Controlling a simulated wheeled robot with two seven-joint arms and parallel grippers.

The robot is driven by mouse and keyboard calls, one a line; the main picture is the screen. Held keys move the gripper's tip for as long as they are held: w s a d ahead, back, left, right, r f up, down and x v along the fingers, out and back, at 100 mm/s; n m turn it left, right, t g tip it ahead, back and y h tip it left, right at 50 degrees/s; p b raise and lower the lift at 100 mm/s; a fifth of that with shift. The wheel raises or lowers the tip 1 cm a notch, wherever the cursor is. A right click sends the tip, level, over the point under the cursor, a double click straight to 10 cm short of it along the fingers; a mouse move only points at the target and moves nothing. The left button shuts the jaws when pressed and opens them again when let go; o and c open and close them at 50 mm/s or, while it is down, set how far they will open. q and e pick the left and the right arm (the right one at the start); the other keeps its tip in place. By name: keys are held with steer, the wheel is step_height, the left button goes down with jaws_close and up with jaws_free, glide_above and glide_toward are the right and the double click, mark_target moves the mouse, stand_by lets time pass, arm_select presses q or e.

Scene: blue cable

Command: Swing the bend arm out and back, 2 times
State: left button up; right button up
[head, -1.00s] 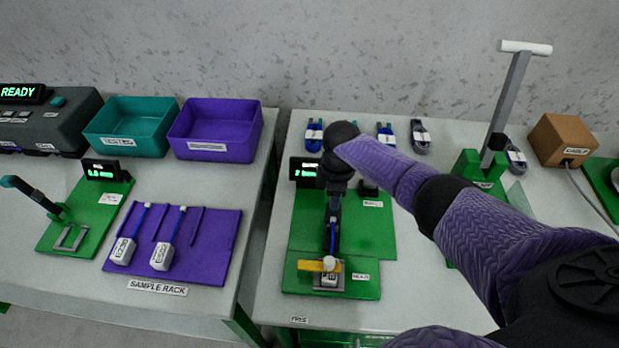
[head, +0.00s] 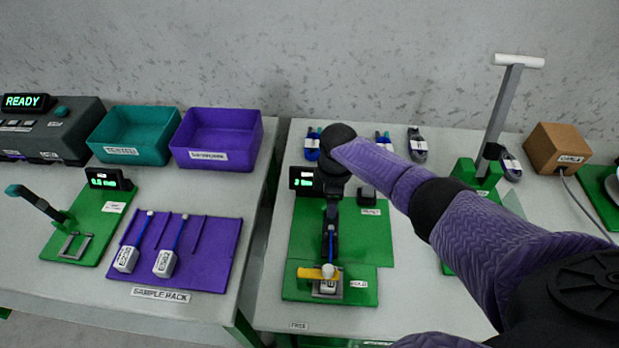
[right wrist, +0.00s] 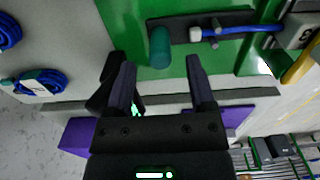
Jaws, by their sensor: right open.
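The bend arm (right wrist: 225,25) is a dark bar with a teal knob (right wrist: 160,46) at one end, lying over a green board (head: 362,240). In the head view its dark bar (head: 330,240) runs toward the front of the board, partly hidden by my gripper. A blue cable (right wrist: 250,29) passes between grey pins on it to a white connector (head: 327,286) under a yellow clamp (head: 314,273). My right gripper (right wrist: 158,65) is open, its fingers on either side of the line to the teal knob; contact cannot be told. My left gripper is not in view.
A small display (head: 303,178) stands at the board's back left. Coiled cables (head: 417,145) lie behind. A tall grey lever (head: 505,105) with a white handle stands right. A purple rack (head: 180,250) and bins (head: 217,138) are on the left table, across a gap.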

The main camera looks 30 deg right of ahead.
step_height(320, 180, up, 6)
steer(key=p, duration=0.5)
steer(key=shift+f, duration=0.1)
steer(key=shift+s, duration=0.1)
